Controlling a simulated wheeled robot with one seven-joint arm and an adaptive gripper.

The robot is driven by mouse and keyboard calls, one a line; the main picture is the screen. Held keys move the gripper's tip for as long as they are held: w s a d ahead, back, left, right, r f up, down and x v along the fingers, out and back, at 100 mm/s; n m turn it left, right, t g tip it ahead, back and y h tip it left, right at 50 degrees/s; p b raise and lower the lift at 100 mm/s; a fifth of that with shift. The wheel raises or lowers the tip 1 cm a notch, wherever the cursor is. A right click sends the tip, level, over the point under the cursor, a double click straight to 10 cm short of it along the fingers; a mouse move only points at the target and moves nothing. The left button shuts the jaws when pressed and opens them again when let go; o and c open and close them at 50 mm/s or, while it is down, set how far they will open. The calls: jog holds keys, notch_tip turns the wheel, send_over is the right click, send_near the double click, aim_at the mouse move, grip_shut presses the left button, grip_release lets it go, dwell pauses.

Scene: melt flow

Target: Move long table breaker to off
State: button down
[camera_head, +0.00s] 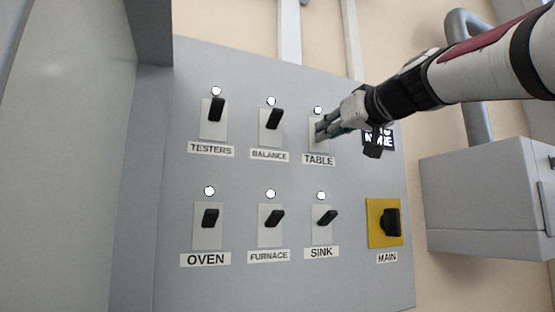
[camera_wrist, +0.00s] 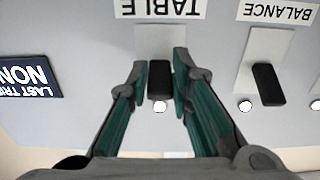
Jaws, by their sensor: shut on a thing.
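The breaker labelled TABLE (camera_head: 316,143) is in the top row of the grey panel, with a pale plate and a white lamp above it. My gripper (camera_head: 320,129) is at this breaker, its fingers covering the lever in the head view. In the upside-down wrist view, the black TABLE lever (camera_wrist: 159,80) stands between the two green-sided fingers of my gripper (camera_wrist: 160,72), which is shut on it. The lever lies toward the lamp side of its plate. The TABLE label (camera_wrist: 160,7) is partly cut off there.
Beside it is the BALANCE breaker (camera_head: 271,119), then TESTERS (camera_head: 217,109). OVEN (camera_head: 210,218), FURNACE (camera_head: 274,218) and SINK (camera_head: 326,217) are below. The yellow MAIN switch (camera_head: 373,235) is lower right. A dark display (camera_head: 382,138) is close right of my gripper. A grey box (camera_head: 480,205) stands further right.

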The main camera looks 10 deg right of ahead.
aim_at(320, 155)
jog(key=shift+w+f+b, duration=0.15)
jog(key=shift+f+b, duration=0.2)
jog(key=shift+f, duration=0.25)
jog(key=shift+w+a+f+b, duration=0.1)
jog(key=shift+a+f+b, duration=0.05)
jog(key=shift+f+b, duration=0.45)
jog(key=shift+d, duration=0.25)
jog(key=shift+w+f+b, duration=0.3)
jog(key=shift+f+b, duration=0.25)
jog(key=shift+b, duration=0.4)
jog(key=shift+w+f+b, duration=0.5)
jog(key=shift+w+b, duration=0.05)
jog(key=shift+b, duration=0.05)
jog(key=shift+s+a+r, duration=0.15)
jog(key=shift+a, duration=0.1)
